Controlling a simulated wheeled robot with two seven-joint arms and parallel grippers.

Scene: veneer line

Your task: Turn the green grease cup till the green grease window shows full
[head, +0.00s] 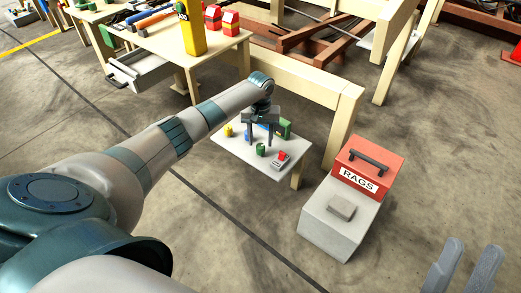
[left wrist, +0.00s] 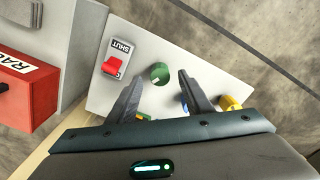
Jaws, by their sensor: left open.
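A round green cup or knob with a pale mark (left wrist: 159,73) stands on the white panel; it also shows in the head view (head: 261,150). My left gripper (head: 260,141) is open over the panel, with its fingertips (left wrist: 159,78) on either side of the green cup in the picture. I see no clear contact, and the height gap cannot be told. A second green part (head: 286,127) stands behind the gripper; whether it is the grease window, and its level, cannot be read. My right gripper (head: 470,262) is open and empty at the bottom right.
On the white panel (head: 233,148) are a yellow part (head: 228,131), a blue part mostly behind the gripper, and a red switch (left wrist: 112,66) with a SHUT label. A RAGS box (head: 367,170) stands right of the panel. A wooden bench frame is behind.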

